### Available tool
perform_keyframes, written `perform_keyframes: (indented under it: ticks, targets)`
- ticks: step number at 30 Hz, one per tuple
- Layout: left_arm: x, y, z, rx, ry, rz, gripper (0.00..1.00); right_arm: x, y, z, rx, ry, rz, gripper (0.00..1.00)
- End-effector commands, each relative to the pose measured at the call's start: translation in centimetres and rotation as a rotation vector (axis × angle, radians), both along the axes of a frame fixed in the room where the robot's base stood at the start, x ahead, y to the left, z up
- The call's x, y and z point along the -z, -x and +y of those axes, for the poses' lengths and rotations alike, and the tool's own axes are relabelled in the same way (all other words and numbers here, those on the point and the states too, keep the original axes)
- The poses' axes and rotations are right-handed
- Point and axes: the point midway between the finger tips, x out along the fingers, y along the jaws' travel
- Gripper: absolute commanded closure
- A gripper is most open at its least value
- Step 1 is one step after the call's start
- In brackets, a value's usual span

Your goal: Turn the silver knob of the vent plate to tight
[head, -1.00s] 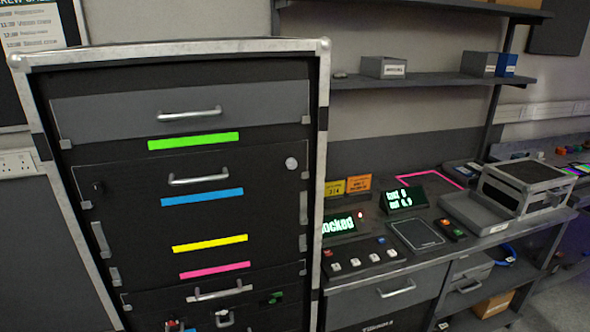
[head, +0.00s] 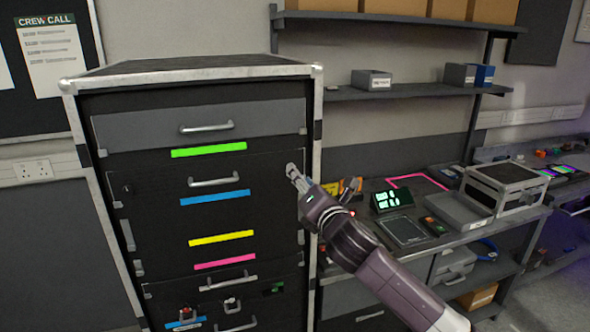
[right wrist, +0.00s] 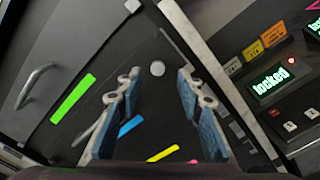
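The silver knob (right wrist: 157,68) is a small round disc on a dark panel that I take to be the vent plate (head: 150,215). In the right wrist view it shows between and beyond the fingertips, with a visible gap. I cannot read its turn position. My right gripper (right wrist: 155,88) is open and empty, its two blue-padded fingers on either side of the knob. In the head view my right gripper (head: 320,183) is in front of the panel's upper right edge, where it blurs with the knob. My left gripper is not in view.
A bar handle (head: 213,182) and coloured strips, such as the blue strip (head: 215,197), mark the rack front. A black knob (head: 127,188) is at the panel's left.

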Motion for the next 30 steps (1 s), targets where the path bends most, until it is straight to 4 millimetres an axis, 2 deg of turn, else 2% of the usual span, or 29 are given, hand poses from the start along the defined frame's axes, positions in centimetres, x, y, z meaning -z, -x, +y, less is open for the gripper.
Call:
perform_keyframes:
  ticks: [6, 12, 26, 30]
  targets:
    - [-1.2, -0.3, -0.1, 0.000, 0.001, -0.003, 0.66, -0.3, -2.8, 1.0, -0.001, -0.004, 0.002, 0.66]
    - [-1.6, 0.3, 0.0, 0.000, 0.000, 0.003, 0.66, -0.2, -4.5, 1.5, 0.000, -0.003, 0.000, 0.66]
    - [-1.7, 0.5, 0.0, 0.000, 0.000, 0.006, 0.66, 0.0, -5.2, 1.7, -0.001, -0.003, 0.001, 0.66]
    - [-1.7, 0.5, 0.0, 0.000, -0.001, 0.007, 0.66, 0.0, -5.2, 1.7, -0.001, -0.003, 0.001, 0.80]
